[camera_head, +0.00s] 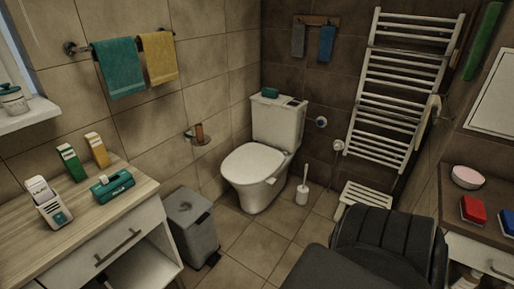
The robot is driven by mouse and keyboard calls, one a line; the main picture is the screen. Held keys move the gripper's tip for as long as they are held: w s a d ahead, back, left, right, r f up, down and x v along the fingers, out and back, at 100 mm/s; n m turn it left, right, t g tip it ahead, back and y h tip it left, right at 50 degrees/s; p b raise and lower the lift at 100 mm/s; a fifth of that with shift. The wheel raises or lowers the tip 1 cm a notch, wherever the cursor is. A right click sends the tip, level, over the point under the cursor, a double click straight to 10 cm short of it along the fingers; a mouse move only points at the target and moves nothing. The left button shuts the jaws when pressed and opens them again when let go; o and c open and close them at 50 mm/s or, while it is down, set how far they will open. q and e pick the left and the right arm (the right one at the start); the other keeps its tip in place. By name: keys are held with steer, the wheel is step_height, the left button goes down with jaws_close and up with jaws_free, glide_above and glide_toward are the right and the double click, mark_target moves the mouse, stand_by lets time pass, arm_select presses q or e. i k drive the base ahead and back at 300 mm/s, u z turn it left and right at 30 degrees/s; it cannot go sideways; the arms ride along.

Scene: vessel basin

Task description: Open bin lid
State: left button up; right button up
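The grey bin (195,236) stands upright on the tiled floor, between the wooden-topped cabinet on the left and the toilet. Its lid (187,205) lies flat on top and looks shut, with a small dark mark on it. A dark pedal (213,260) shows low at its right side. Neither of my grippers can be made out in the head view, so nothing of mine is seen touching the bin.
The toilet (252,165) and brush holder (302,194) stand behind the bin. The left cabinet (130,235) is close beside it. Some floor (255,245) is clear to its right. A large dark ridged shape fills the lower right, perhaps part of me.

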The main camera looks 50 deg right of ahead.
mark_target(185, 208)
steer(key=z, duration=1.6)
steer(key=k, duration=0.65)
steer(key=z, duration=0.8)
steer(key=i, duration=1.7)
steer(key=u, duration=1.4)
steer(key=i, duration=0.55)
steer(key=u, duration=0.5)
